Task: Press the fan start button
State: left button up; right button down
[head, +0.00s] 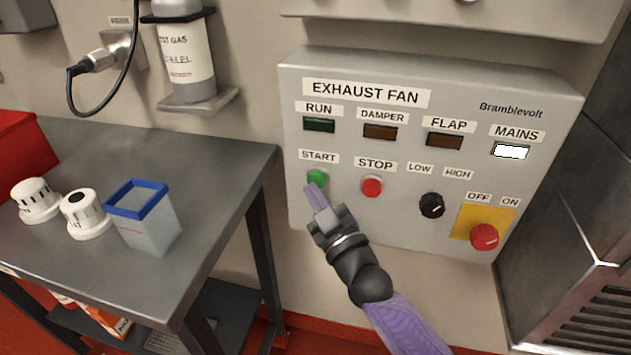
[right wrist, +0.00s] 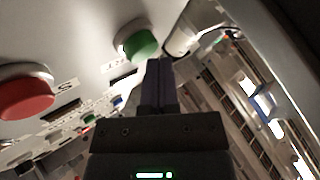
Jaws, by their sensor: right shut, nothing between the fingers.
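The green start button (head: 316,178) sits under the START label on the grey exhaust fan panel (head: 400,215). My right gripper (head: 316,192) is shut and empty, its purple fingertips just below the green button in the head view. In the right wrist view the shut fingertips (right wrist: 159,66) are close beside the green button (right wrist: 138,45). I cannot tell whether they touch it. The RUN lamp (head: 319,125) is dark green and looks unlit. My left gripper is not in view.
The red stop button (head: 371,186) is right of the start button. A black knob (head: 431,205) and a red switch (head: 484,237) on a yellow plate are farther right. The MAINS lamp (head: 511,151) is lit white. A grey table (head: 215,165) with a blue-rimmed container (head: 147,225) stands left.

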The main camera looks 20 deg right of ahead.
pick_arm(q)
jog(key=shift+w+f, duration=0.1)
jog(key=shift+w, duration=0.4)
